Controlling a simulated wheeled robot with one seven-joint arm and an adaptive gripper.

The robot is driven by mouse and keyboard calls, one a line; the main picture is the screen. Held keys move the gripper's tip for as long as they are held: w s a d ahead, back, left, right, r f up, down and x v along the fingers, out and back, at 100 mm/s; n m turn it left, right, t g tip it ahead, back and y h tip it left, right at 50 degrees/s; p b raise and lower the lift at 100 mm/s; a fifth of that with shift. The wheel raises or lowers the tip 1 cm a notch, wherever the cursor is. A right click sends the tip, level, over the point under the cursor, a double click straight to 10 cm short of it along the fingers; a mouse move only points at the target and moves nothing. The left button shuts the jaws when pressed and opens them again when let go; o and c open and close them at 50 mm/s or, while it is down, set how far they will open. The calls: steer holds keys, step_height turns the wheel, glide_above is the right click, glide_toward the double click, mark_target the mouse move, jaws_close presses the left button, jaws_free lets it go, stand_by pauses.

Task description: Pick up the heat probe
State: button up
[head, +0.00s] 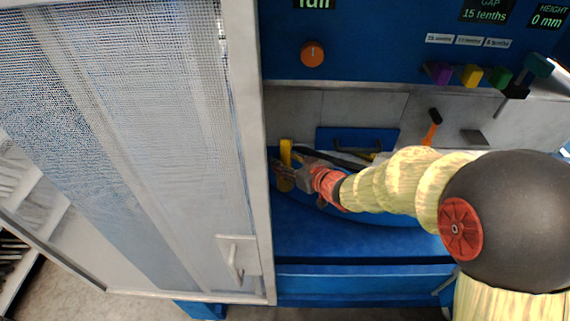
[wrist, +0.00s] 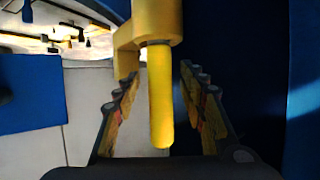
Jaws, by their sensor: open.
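A yellow tool with a rounded rod, which I take to be the heat probe (head: 286,151), stands at the left end of the blue bench. It also shows in the wrist view as a yellow rod (wrist: 160,105) with a thicker block at its far end. My gripper (head: 284,172) is at the yellow tool, and its fingers partly cover it in the head view. In the wrist view my gripper (wrist: 159,75) is open, with one finger on each side of the rod. I see a gap beside the rod on both sides. The tool's lower part is hidden in the head view.
A mesh door (head: 140,120) with a white frame stands close on the left. A blue panel (head: 380,40) rises behind the bench. An orange-handled tool (head: 432,128) and coloured blocks (head: 470,75) are to the right. The blue front surface (head: 330,240) is clear.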

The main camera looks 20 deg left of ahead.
steer(key=shift+c, duration=1.3)
steer(key=c, duration=0.7)
jaws_close()
